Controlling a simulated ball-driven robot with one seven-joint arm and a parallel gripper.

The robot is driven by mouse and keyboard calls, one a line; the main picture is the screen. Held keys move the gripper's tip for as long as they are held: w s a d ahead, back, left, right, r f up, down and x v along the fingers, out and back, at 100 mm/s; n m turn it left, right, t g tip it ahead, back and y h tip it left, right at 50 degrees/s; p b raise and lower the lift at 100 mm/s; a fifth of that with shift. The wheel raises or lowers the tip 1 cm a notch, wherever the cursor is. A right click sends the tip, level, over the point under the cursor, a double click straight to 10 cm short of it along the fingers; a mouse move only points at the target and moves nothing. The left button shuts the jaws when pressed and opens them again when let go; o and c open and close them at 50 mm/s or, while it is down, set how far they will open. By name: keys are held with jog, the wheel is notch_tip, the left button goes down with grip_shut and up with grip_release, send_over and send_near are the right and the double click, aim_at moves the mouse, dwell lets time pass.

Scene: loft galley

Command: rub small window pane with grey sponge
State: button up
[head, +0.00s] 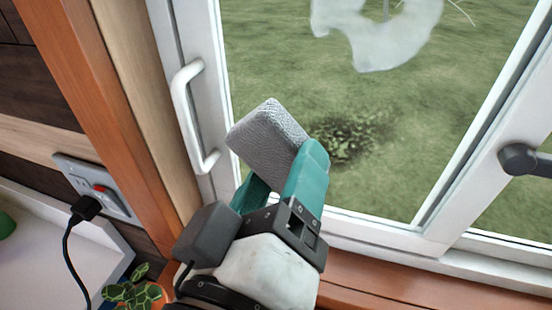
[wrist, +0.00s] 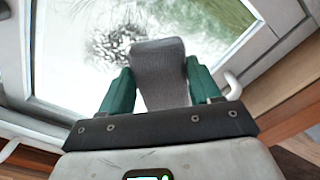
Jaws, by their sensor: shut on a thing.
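My gripper (head: 285,180) has teal fingers and is shut on the grey sponge (head: 266,136). In the wrist view the sponge (wrist: 160,70) stands up between the two fingers of my gripper (wrist: 160,85). The small window pane (head: 400,130) is behind the sponge in a white frame. It carries a whitish smear (head: 375,40) near the top and a dark speckled patch (head: 350,137) beside the sponge. The patch also shows in the wrist view (wrist: 112,45), left of the sponge. I cannot tell whether the sponge touches the glass.
A white handle (head: 185,115) is on the frame's left side and a dark latch (head: 522,159) on the right. A socket with a black plug (head: 86,207) is on the left wall. A potted plant (head: 130,292) stands low left, near my arm.

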jog(key=shift+w+d, duration=0.2)
jog(key=shift+w, duration=0.3)
jog(key=shift+s+d+p, duration=0.25)
jog(key=shift+s+d, duration=0.25)
jog(key=shift+d, duration=0.85)
jog(key=shift+s+d+p, duration=0.25)
jog(key=shift+s+d, duration=0.25)
jog(key=shift+d, duration=0.85)
jog(key=shift+s+d+p, duration=0.25)
jog(key=shift+s+d, duration=0.25)
jog(key=shift+d, duration=0.85)
jog(key=shift+d+r+p, duration=0.15)
jog(key=shift+d+p, duration=0.1)
jog(key=shift+p, duration=0.05)
jog(key=shift+s+d+p, duration=0.1)
jog(key=shift+d+p, duration=0.05)
jog(key=shift+p, duration=0.6)
jog(key=shift+d+p, duration=0.1)
jog(key=shift+p, duration=0.25)
jog(key=shift+s+d+p, duration=0.15)
jog(key=shift+d+p, duration=0.1)
jog(key=shift+p, duration=0.45)
jog(key=shift+s+d+p, duration=0.1)
jog(key=shift+d+p, duration=0.1)
jog(key=shift+p, duration=0.2)
